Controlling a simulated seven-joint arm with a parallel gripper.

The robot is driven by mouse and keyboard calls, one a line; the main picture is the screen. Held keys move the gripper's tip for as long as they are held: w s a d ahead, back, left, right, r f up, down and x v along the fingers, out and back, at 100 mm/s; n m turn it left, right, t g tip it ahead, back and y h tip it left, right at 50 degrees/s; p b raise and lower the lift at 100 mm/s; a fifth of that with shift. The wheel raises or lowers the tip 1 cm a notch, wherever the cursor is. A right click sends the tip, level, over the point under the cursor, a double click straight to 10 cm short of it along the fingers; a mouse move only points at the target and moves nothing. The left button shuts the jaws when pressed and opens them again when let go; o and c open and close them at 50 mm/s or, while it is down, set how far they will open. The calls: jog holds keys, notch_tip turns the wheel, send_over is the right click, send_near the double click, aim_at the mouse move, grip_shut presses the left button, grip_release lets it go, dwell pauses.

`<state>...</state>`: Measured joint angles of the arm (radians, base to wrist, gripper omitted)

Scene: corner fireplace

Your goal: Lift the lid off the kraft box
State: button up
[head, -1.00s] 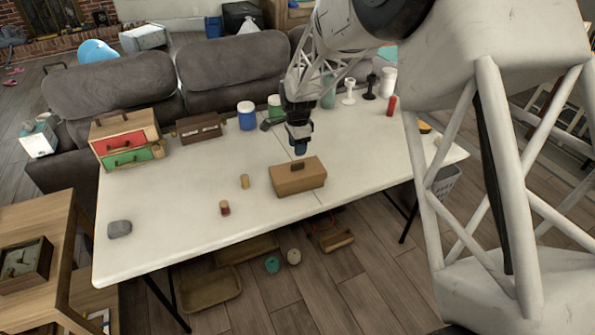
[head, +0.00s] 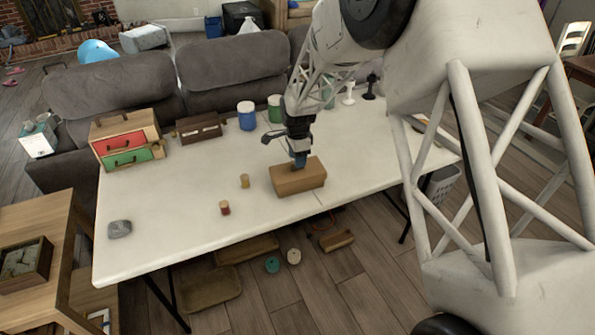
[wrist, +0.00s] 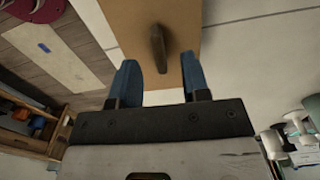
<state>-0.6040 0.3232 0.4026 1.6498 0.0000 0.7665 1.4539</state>
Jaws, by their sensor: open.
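The kraft box (head: 297,182) is a brown box standing on the white table, right of the table's middle, with its lid on. In the wrist view the lid (wrist: 138,18) fills the top middle, with a dark brown handle (wrist: 158,48) standing up from it. My gripper (head: 300,164) is over the lid, pointing down. In the wrist view its two blue fingers (wrist: 157,78) are open, with the handle ahead of and between them. In the head view the gripper hides the handle. I cannot tell whether the fingers touch the lid.
The white table (head: 160,235) has free room left of the box. A small yellow jar (head: 244,181), a red jar (head: 225,208) and a grey stone-like lump (head: 119,229) stand there. A small drawer cabinet (head: 125,140), a blue jar (head: 246,115) and a green jar (head: 275,108) line the back.

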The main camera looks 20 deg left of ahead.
jog(key=shift+f, duration=1.6)
jog(key=shift+c, duration=0.3)
grip_shut()
